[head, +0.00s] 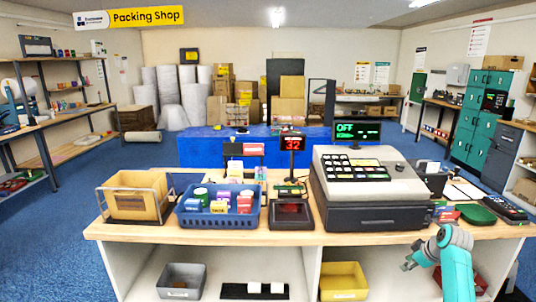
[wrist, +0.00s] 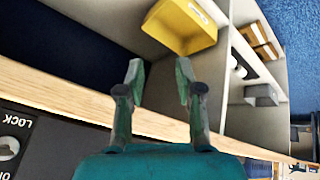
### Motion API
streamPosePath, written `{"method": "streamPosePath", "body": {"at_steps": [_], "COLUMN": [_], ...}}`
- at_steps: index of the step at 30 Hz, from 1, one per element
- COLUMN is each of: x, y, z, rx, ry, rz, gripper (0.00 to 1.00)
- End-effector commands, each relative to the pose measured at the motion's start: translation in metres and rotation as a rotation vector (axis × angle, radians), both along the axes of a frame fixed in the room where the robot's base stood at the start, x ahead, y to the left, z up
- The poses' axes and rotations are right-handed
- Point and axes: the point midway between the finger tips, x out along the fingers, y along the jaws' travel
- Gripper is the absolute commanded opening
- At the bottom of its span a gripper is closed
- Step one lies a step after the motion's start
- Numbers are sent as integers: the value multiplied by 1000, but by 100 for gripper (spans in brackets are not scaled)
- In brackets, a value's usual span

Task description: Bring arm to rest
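My arm, teal and grey, rises at the right front of the counter (head: 250,237) in the head view. My gripper (head: 408,264) points left, low in front of the counter's edge, and is partly hard to make out there. In the wrist view my gripper (wrist: 160,75) has its two fingers apart with nothing between them. The counter's wooden edge (wrist: 70,97) crosses that view behind the fingers, and a yellow bin (wrist: 183,25) on the under-shelf shows beyond the fingertips.
A cash register (head: 370,190), a blue basket (head: 217,222) of small boxes and a wire rack with a brown carton (head: 135,197) stand on the counter. The yellow bin (head: 343,281) and a grey bin (head: 181,281) sit below. Blue floor lies open to the left.

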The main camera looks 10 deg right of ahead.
Motion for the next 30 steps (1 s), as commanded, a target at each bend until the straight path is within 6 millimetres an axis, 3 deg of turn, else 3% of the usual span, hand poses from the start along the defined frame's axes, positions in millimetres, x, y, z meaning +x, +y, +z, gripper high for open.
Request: {"method": "streamPosePath", "body": {"at_steps": [1,6,15,24,30], "x": [-3,-15,-61,-132,-189], "y": [18,66,153,237,287], "z": [-25,-86,-172,-225,-240], "rx": [4,5,14,31,49], "ry": [-6,-45,-122,-209,-273], "rz": [-15,-76,-173,-250,-291], "gripper": [35,35,35,35,35]}}
